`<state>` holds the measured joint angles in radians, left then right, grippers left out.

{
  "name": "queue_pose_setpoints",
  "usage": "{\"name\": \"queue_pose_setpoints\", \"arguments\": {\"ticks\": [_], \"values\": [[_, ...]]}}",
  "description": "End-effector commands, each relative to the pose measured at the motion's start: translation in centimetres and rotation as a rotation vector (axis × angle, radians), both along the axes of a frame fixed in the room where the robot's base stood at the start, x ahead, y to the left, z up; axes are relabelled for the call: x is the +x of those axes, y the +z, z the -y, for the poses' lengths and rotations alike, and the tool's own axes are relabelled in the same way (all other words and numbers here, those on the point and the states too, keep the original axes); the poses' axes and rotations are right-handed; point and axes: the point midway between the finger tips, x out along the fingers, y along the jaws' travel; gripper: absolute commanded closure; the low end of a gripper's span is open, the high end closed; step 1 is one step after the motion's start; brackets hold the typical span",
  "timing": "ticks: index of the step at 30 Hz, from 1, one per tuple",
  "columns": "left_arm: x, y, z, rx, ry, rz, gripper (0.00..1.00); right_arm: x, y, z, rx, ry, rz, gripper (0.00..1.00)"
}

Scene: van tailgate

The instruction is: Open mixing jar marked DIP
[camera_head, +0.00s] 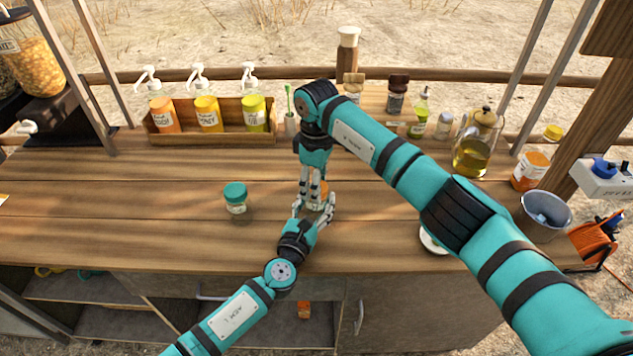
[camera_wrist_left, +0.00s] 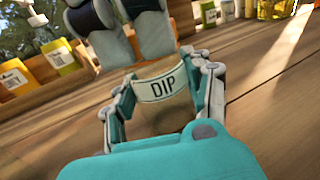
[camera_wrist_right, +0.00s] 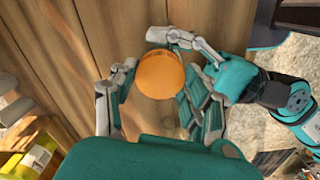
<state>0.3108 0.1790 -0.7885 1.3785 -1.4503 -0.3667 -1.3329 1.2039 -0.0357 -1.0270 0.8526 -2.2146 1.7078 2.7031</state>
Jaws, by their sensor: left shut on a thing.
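The mixing jar marked DIP stands upright on the wooden counter; its label (camera_wrist_left: 162,86) faces my left wrist camera. Its round orange lid (camera_wrist_right: 160,75) shows from above in the right wrist view, and a sliver of it (camera_head: 323,188) in the head view. My left gripper (camera_head: 314,206) is shut on the jar's body from the front. My right gripper (camera_wrist_right: 155,88) points down over the jar, its fingers apart on either side of the lid. Whether they touch it is unclear. The fingers hide most of the jar in the head view.
A small teal-lidded jar (camera_head: 236,198) stands to the left. A wooden box (camera_head: 213,137) of pump bottles, a cup with a green brush (camera_head: 291,125) and an oil jug (camera_head: 475,150) stand behind. A grey bucket (camera_head: 545,214) is at right.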

Motion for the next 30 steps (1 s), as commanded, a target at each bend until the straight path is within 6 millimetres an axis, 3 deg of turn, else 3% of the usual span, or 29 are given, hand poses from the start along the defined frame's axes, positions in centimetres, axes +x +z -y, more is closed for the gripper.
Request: {"name": "queue_pose_setpoints", "arguments": {"ticks": [1,8,14,30], "values": [[0.0,0.0,0.0,0.0,0.0,0.0,1.0,0.01,0.02,-0.01,0.0,0.0,0.0,0.61],[0.0,0.0,0.01,0.0,0.0,0.0,1.0,0.01,0.03,-0.01,0.0,0.0,0.001,0.91],[0.0,0.01,0.01,0.0,0.0,0.0,1.0,0.09,0.09,0.05,-0.001,0.121,0.003,0.91],[-0.02,0.0,0.02,0.0,-0.001,0.0,1.0,0.14,0.22,0.0,-0.004,1.509,0.002,0.91]]}}
